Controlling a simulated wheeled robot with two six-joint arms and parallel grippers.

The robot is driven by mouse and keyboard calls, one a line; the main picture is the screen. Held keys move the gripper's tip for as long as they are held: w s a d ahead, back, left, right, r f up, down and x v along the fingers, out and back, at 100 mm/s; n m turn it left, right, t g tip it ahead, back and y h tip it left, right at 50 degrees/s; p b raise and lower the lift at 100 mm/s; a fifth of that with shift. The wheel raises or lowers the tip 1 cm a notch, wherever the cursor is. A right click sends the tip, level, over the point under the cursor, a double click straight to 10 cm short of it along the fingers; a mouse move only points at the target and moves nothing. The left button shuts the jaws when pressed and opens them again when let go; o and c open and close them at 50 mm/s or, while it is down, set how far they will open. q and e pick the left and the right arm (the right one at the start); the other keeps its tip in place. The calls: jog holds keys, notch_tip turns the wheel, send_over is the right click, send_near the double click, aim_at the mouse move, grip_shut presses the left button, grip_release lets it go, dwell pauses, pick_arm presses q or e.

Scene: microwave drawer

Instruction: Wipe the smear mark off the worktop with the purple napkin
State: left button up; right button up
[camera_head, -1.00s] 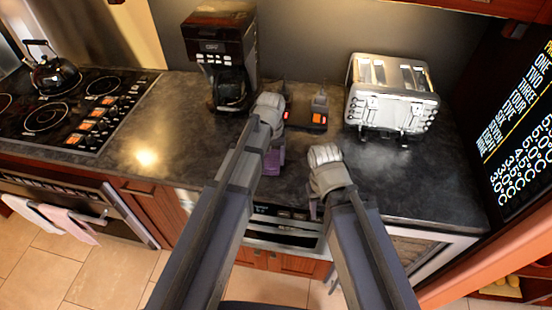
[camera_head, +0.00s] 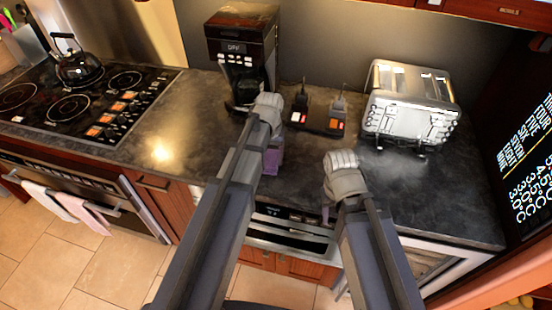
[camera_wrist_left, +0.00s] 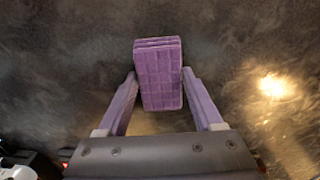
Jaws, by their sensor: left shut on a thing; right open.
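The purple napkin (camera_wrist_left: 158,75) is a folded block with a grid pattern, seen in the left wrist view between the two fingers of my left gripper (camera_wrist_left: 160,98). My left gripper is shut on it. In the head view, a purple patch shows at my left gripper (camera_head: 270,164), in front of the coffee maker; the arm partly hides it. My right gripper (camera_head: 328,212) is open near the worktop's front edge. The worktop (camera_head: 195,125) is dark mottled stone. A tan patch shows below the napkin in the wrist view; I cannot tell whether it is the smear mark.
A coffee maker (camera_head: 240,48) stands close behind my left gripper. Two small devices with lit switches (camera_head: 318,117) and a silver toaster (camera_head: 408,100) stand along the back. A hob (camera_head: 80,95) with a kettle (camera_head: 75,65) is at left. Clear worktop lies between hob and coffee maker.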

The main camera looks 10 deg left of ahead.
pick_arm(q)
notch_tip(320, 180, up, 6)
jog(key=p, duration=0.6)
jog(key=shift+d, duration=0.1)
dwell(0.3)
notch_tip(320, 180, up, 3)
jog(key=p, duration=0.3)
jog(key=shift+r, duration=0.1)
dwell(0.5)
